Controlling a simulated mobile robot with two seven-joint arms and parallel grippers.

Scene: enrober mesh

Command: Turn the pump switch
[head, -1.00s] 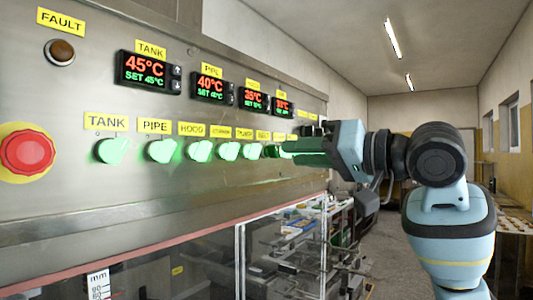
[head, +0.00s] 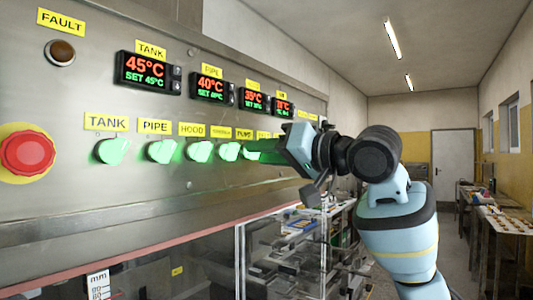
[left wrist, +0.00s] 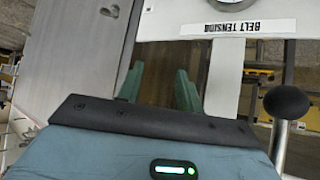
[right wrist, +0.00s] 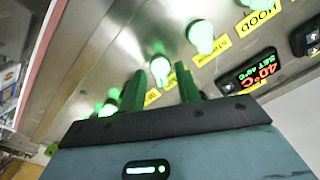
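The pump switch (head: 250,151) is a green lit knob below a yellow label that appears to read PUMP, fifth in the row in the head view. My right gripper (head: 262,152) comes to it from the right, its fingers pointing at the panel and partly covering it. In the right wrist view the fingers (right wrist: 160,75) are apart, with a green lit knob (right wrist: 160,68), apparently the pump switch, showing between their tips. I cannot tell whether they touch it. My left gripper (left wrist: 159,80) is outside the head view; its fingers are apart and empty.
More green knobs sit beside it, including the hood switch (head: 200,151). A red emergency button (head: 27,153) is at the far left. Temperature displays (head: 149,73) are above. A BELT TENSION plate (left wrist: 237,27) and a black ball-ended lever (left wrist: 287,102) are near my left gripper.

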